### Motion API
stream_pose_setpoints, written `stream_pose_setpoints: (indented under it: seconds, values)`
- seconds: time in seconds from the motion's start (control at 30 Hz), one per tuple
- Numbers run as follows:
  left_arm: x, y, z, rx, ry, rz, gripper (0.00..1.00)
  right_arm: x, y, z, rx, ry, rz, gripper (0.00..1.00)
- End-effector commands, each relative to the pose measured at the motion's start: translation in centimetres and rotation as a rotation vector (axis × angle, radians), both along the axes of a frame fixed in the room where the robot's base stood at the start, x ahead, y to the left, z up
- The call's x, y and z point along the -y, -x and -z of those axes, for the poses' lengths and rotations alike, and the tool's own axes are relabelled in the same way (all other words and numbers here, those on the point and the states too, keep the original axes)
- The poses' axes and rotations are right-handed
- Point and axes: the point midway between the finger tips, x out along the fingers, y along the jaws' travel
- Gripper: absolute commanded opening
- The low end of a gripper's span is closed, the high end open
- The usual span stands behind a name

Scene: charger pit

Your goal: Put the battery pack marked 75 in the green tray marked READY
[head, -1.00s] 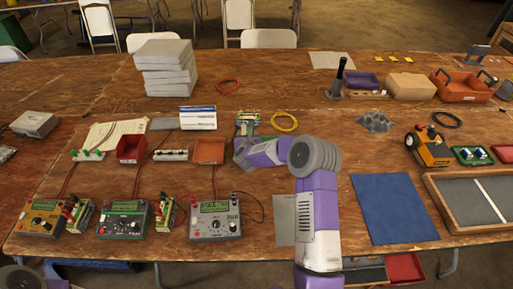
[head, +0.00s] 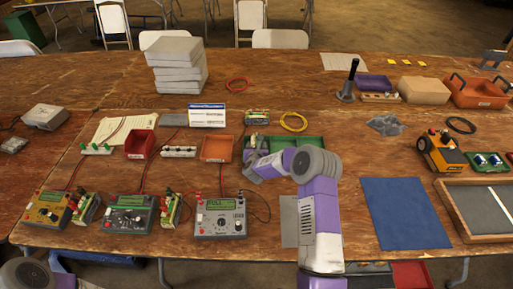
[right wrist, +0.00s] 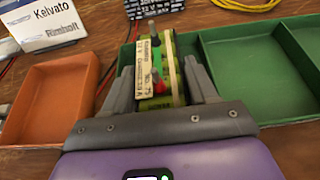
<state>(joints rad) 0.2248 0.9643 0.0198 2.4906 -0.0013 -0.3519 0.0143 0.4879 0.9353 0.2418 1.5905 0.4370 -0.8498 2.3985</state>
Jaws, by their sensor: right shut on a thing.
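The battery pack (right wrist: 158,75), with a pale label reading No. 75, is between the fingers of my right gripper (right wrist: 160,92). It has a green side and red and green parts on top. In the right wrist view it is over or inside the left compartment of the green tray (right wrist: 240,88); I cannot tell if it touches the floor. In the head view the tray (head: 312,142) lies behind my right gripper (head: 252,163), which partly hides it and the pack. The READY mark is not readable. My left gripper is not in view.
An orange tray (head: 217,148) stands just left of the green tray. Another pack (head: 257,117) and a yellow cable ring (head: 293,122) lie behind it. A grey charger (head: 220,217) stands in front, left of my arm. A blue mat (head: 405,213) lies to the right.

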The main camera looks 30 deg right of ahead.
Motion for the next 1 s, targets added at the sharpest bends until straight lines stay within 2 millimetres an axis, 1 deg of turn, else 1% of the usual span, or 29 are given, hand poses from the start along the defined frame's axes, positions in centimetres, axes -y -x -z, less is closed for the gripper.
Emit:
stream_pose_setpoints:
  seconds: [0.03,0.1,0.2,0.47,0.6,0.77,1.0]
  values:
    - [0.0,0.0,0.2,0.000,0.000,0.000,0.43,0.0,0.0,0.2,-0.001,-0.001,0.000,0.59]
    - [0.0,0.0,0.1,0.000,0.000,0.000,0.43,0.0,0.0,0.1,-0.001,-0.001,0.000,0.70]
    - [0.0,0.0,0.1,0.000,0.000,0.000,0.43,0.0,0.0,0.1,-0.001,-0.001,0.000,0.83]
    - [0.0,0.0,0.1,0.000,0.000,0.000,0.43,0.0,0.0,0.1,-0.001,-0.001,0.000,0.83]
    - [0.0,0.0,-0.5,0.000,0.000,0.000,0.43,0.0,0.1,-0.4,-0.001,0.000,0.000,0.83]
    - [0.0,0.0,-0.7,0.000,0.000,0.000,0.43,-1.0,1.7,-1.1,-0.003,-0.001,-0.001,0.83]
    - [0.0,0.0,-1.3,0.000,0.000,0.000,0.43,-3.1,5.2,-2.8,-0.002,0.000,-0.002,0.83]
